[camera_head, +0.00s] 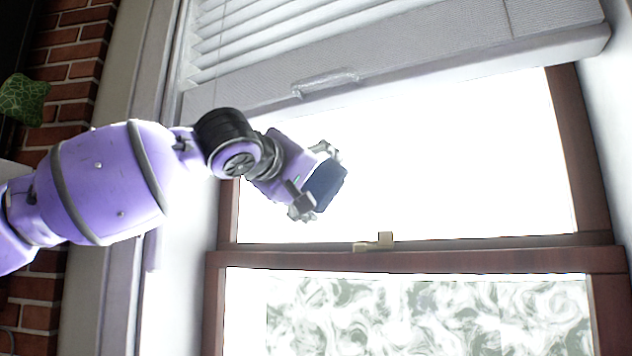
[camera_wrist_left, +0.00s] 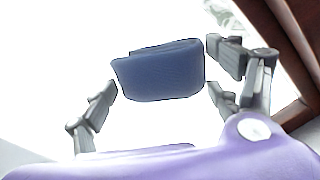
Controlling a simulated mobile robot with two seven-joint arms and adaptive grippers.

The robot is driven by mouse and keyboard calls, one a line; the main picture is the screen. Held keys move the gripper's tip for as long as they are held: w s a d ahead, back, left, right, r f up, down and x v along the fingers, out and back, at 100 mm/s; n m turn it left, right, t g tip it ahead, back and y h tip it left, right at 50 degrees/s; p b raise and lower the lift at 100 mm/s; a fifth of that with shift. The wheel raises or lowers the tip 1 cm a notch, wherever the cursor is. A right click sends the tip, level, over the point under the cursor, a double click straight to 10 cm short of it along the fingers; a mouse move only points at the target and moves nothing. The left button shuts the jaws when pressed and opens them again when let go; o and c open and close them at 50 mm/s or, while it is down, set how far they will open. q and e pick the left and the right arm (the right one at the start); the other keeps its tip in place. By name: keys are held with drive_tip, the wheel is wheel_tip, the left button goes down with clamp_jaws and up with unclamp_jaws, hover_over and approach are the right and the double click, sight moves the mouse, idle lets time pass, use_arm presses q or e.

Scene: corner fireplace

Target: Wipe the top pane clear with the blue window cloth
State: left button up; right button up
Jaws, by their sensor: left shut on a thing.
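The blue window cloth (camera_head: 325,185) is a dark blue folded pad in front of the left part of the top pane (camera_head: 460,150). My left gripper (camera_head: 316,184) is shut on the cloth. In the left wrist view the cloth (camera_wrist_left: 160,72) sits between the fingers of my left gripper (camera_wrist_left: 162,80). The top pane looks bright white, with no marks that I can make out against the glare. I cannot tell whether the cloth touches the glass. My right gripper is not in view.
A grey blind (camera_head: 400,60) with a handle hangs over the upper part of the window. A brown frame rail (camera_head: 460,259) with a small latch (camera_head: 378,242) runs below the top pane. The lower pane (camera_head: 430,315) shows whitish swirls. A brick wall (camera_head: 75,60) stands at left.

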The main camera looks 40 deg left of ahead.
sight(336, 179)
use_arm(q)
drive_tip(key=shift+w+a, duration=0.15)
drive_tip(key=shift+w, duration=0.8)
idle(0.4)
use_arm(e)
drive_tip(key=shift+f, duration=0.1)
use_arm(q)
drive_tip(key=shift+w+d+f+b, duration=0.15)
drive_tip(key=shift+d+b, duration=0.35)
drive_tip(key=shift+d, duration=0.35)
drive_tip(key=shift+w+d+b, duration=0.15)
drive_tip(key=shift+d+b, duration=0.2)
drive_tip(key=shift+d, duration=0.8)
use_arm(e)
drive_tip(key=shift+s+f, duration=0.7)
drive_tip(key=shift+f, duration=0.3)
use_arm(q)
drive_tip(key=shift+a, duration=0.1)
drive_tip(key=shift+a+r+p, duration=0.3)
drive_tip(key=shift+a, duration=0.55)
drive_tip(key=shift+s+a+p, duration=0.25)
drive_tip(key=shift+a+p, duration=0.05)
drive_tip(key=shift+a, duration=0.8)
drive_tip(key=shift+f, duration=0.1)
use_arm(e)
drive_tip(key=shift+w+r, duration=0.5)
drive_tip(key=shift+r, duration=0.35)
